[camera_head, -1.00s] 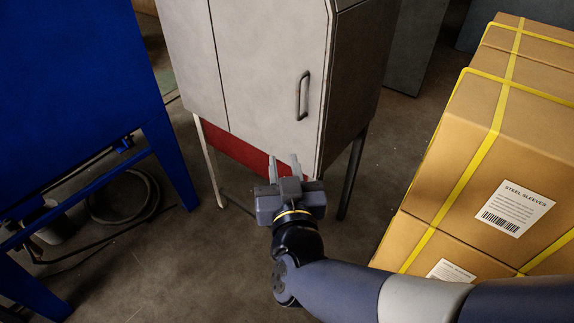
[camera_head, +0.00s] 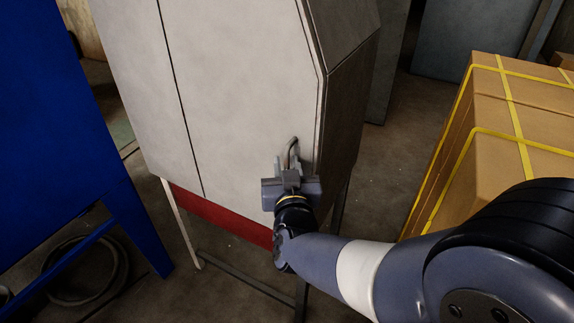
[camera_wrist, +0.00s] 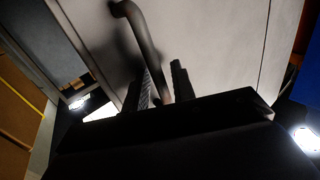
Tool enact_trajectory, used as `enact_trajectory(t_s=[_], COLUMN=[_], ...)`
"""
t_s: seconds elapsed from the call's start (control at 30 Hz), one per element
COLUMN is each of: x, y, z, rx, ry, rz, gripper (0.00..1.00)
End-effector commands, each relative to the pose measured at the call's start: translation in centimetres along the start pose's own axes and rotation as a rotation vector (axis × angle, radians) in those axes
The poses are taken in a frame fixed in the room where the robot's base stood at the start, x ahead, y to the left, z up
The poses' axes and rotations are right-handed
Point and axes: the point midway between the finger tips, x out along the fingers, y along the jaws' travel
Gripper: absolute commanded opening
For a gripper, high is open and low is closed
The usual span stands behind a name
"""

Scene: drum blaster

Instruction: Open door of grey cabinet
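The grey cabinet door (camera_head: 235,90) is a pale, shut panel in the middle of the head view. Its dark curved handle (camera_head: 292,147) is near the door's right edge, its lower part hidden by my gripper. My gripper (camera_head: 292,166) is at the handle, with its two fingers apart. In the wrist view the handle (camera_wrist: 144,40) runs down between the fingertips (camera_wrist: 163,82), close to the left one. Whether either finger touches it I cannot tell.
A blue metal frame (camera_head: 50,130) stands to the left. Strapped cardboard boxes (camera_head: 535,110) stand to the right, near my arm. The cabinet rests on thin legs above a red lower panel (camera_head: 215,215). Some floor shows between cabinet and boxes.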

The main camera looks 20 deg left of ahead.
Motion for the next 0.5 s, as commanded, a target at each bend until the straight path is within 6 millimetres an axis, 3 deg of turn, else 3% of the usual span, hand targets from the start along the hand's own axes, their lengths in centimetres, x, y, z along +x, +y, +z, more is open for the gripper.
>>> enact_trajectory(t_s=[0.2,0.5], x=[0.03,0.0], y=[0.0,-0.01], z=[0.02,0.02], rx=[0.0,0.0], ry=[0.0,0.0], rz=[0.0,0.0], gripper=[0.25,0.01])
